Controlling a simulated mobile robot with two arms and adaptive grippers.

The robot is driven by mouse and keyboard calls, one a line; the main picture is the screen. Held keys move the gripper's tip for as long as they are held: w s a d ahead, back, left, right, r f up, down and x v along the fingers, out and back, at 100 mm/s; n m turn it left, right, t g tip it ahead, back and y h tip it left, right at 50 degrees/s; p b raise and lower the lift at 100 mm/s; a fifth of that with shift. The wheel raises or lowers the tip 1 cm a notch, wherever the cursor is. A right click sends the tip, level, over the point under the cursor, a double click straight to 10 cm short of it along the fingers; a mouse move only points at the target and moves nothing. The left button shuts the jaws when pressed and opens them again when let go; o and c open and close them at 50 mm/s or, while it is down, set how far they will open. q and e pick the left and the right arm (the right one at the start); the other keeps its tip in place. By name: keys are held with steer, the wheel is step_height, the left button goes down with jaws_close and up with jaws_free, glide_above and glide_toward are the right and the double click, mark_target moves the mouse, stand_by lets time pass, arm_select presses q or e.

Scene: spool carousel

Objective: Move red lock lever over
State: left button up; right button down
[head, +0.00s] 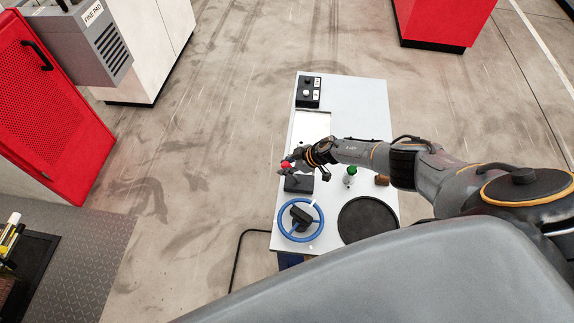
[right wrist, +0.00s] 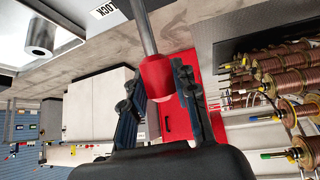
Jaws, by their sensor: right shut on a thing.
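The red lock lever's knob (head: 285,165) shows at the left side of the grey-white table, above a dark base block (head: 299,184). In the right wrist view the red grip (right wrist: 156,82) sits on a grey metal rod (right wrist: 143,28). My right gripper (head: 291,161) is shut on the red grip, with one dark finger on each side of it in the right wrist view (right wrist: 160,88). The fingers partly hide the knob in the head view. My left gripper is not in view.
A blue handwheel (head: 288,232), a round black disc (head: 368,220), a green-topped part (head: 351,171) and a black switch box (head: 308,92) are on the table. Copper-wound spools (right wrist: 285,65) show at the right in the right wrist view.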

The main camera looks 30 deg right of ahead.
steer(key=shift+d+f, duration=0.1)
steer(key=c, duration=1)
jaws_free()
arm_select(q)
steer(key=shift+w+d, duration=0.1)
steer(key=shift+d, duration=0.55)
arm_select(e)
steer(key=shift+w+f, duration=0.1)
steer(key=shift+w, duration=0.1)
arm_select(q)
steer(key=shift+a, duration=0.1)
arm_select(e)
steer(key=shift+s+r, duration=0.1)
steer(key=shift+r, duration=0.1)
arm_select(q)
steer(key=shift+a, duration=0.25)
arm_select(e)
steer(key=v, duration=1.1)
steer(key=shift+s+d+r, duration=0.1)
steer(key=shift+d+r, duration=0.05)
steer(key=shift+d, duration=0.1)
